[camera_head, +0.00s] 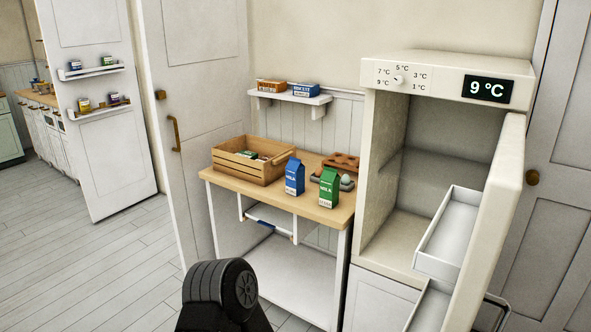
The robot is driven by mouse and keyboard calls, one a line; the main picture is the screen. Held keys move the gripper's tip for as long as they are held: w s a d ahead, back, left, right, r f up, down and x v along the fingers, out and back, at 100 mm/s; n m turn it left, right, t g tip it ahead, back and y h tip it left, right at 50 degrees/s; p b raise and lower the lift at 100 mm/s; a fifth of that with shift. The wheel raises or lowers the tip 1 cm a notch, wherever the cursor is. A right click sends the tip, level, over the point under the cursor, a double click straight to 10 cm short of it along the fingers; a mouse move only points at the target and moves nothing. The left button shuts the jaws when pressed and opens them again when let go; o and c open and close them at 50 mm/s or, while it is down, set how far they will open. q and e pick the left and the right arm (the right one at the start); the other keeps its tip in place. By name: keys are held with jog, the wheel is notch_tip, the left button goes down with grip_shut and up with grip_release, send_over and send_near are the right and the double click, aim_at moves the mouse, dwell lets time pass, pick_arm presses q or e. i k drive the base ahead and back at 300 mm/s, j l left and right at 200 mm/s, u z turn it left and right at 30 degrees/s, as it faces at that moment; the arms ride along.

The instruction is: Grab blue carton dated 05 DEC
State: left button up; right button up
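A blue milk carton (294,178) stands upright on the wooden top of a small white table (247,197). A green milk carton (329,189) stands upright just to its right and a little nearer. Both have pale print low on the front, too small to read as a date. A black ribbed part of my own body shows at the bottom, in front of the table. Neither gripper can be made out in this view.
A wooden crate (228,167) with items stands left of the cartons. A brown egg tray (342,162) is behind them. The open fridge (386,200) stands right, its display reading 9 °C; its door (500,205) juts forward. A wall shelf (307,98) holds boxes. Floor at left is clear.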

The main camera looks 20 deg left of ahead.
aim_at(294, 170)
jog(key=i+j+z, duration=0.15)
jog(key=j, duration=0.3)
jog(key=i+j+z, duration=0.15)
jog(key=j, duration=0.3)
jog(key=i+j+z, duration=0.15)
jog(key=j, duration=0.35)
jog(key=i+j+z, duration=0.15)
jog(key=j, duration=0.35)
jog(key=i+j+z, duration=0.15)
jog(key=j, duration=0.35)
jog(key=i+j+z, duration=0.15)
jog(key=j, duration=0.35)
jog(key=k, duration=0.05)
